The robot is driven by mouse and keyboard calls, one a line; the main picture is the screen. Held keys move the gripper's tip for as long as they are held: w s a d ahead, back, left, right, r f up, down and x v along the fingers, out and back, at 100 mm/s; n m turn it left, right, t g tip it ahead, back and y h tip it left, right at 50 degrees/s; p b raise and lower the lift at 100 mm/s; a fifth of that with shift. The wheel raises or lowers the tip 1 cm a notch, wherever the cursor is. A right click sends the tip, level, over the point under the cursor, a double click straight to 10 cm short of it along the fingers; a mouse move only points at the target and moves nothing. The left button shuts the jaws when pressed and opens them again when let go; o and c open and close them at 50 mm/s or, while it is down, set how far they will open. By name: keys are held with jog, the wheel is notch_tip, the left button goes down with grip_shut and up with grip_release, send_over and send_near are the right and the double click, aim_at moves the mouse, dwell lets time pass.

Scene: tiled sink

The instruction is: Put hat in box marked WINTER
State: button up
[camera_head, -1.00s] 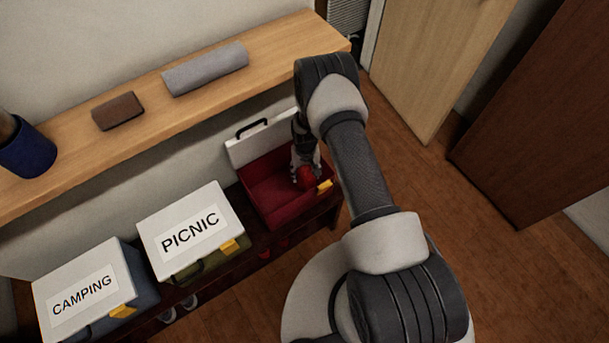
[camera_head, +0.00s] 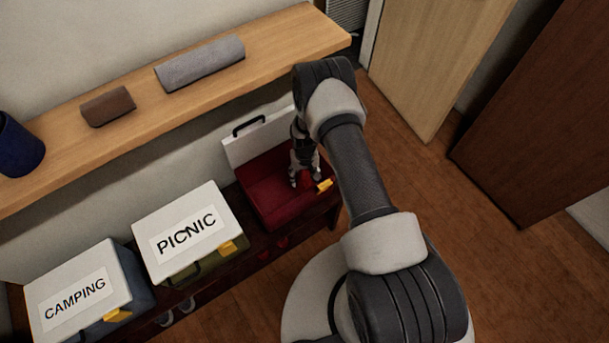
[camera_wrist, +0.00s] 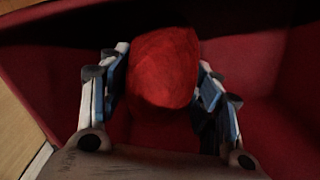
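The red hat (camera_wrist: 164,68), a rounded knitted-looking lump, is inside the red box (camera_wrist: 268,95) in the wrist view. In the head view only a small part of the hat (camera_head: 306,181) shows below my gripper (camera_head: 304,174). The red box (camera_head: 266,196) has its white lid (camera_head: 258,137) raised at the back; no WINTER lettering is visible. My gripper reaches down into the box. Its fingers (camera_wrist: 163,75) stand apart on either side of the hat, and appear spread and loose around it.
A closed box marked PICNIC (camera_head: 188,232) and one marked CAMPING (camera_head: 78,299) stand to the left on a dark low rack. Above is a wooden shelf (camera_head: 265,55) with a grey roll (camera_head: 200,63), a brown item (camera_head: 108,106) and a blue pot (camera_head: 18,148). Floor is free at right.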

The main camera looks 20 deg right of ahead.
jog(key=o, duration=0.4)
jog(key=shift+o, duration=0.2)
jog(key=shift+r, duration=0.1)
jog(key=shift+r+p, duration=0.55)
jog(key=shift+p, duration=0.1)
notch_tip(320, 180, up, 8)
jog(key=p, duration=0.2)
jog(key=shift+f+p, duration=0.25)
jog(key=shift+p, duration=0.1)
jog(key=shift+r, duration=0.1)
